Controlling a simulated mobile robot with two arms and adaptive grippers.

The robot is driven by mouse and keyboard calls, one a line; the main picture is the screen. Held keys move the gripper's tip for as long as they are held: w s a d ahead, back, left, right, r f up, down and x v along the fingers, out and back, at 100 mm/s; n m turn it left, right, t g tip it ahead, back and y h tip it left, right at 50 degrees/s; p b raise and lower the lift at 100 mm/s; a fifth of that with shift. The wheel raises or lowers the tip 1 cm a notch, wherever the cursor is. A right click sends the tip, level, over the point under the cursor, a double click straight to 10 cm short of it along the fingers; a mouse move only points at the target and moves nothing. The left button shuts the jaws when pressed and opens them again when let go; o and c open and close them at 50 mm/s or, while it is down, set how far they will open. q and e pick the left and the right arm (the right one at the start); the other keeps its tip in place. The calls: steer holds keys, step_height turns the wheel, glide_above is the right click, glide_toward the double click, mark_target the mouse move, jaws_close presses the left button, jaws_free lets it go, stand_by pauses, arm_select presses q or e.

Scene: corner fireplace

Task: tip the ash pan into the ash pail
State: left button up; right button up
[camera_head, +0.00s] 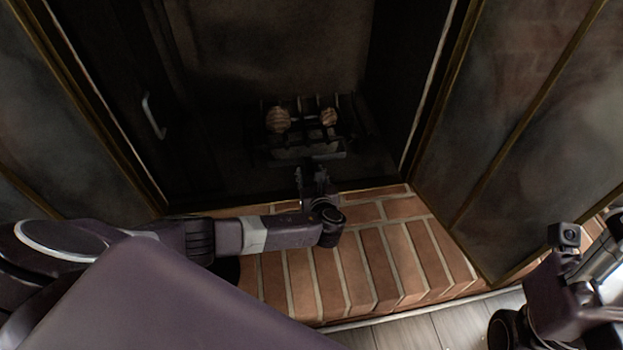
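The ash pan (308,153) looks like a grey metal tray low in the dark firebox, under the grate; only its front part shows. My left gripper (312,172) points into the firebox at the hearth's back edge, just in front of the pan. Its two dark fingers look apart, with nothing seen between them; contact with the pan cannot be told. My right gripper (612,228) is partly in view at the right edge, away from the pan; its fingers are not clear. I cannot make out the ash pail; a dark shape (226,269) below my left forearm is mostly hidden.
The iron grate (336,103) holds two round-ended logs (278,119). A glass door with a handle (151,116) stands at left, and a framed panel (520,120) at right. The brick hearth (380,262) is clear at right of my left wrist.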

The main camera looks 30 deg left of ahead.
arm_select(q)
jaws_close()
steer(key=shift+s, duration=0.1)
stand_by(0.4)
